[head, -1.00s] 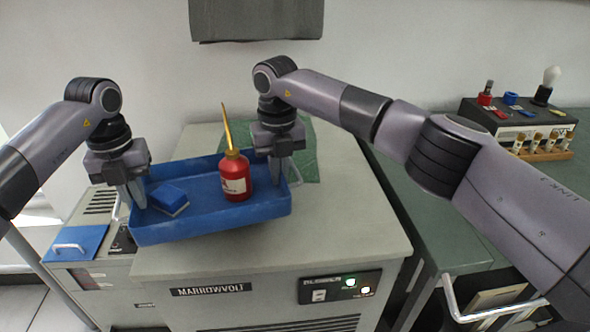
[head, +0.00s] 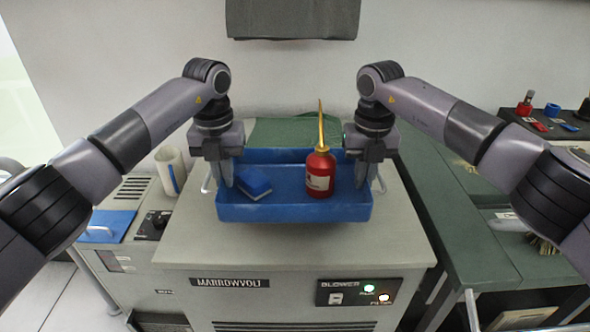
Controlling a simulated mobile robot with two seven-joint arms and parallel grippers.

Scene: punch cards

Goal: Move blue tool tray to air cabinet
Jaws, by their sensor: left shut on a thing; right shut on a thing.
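The blue tool tray (head: 290,213) is level over the top of the grey cabinet (head: 300,250) marked MARROWVOLT and BLOWER. I cannot tell whether it touches the top. A red oil can with a yellow spout (head: 320,176) stands upright in its right half, and a blue block with a pale base (head: 254,183) lies in its left half. My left gripper (head: 227,180) is shut on the tray's left end, near a handle. My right gripper (head: 362,178) is shut on its right end. The fingertips partly hide the tray ends.
A green cloth (head: 295,131) lies on the cabinet top behind the tray. A lower grey unit with a blue lid (head: 108,226) and a white roll (head: 171,170) stands at the left. A green bench (head: 450,215) stands close on the right. A dark panel hangs on the wall behind.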

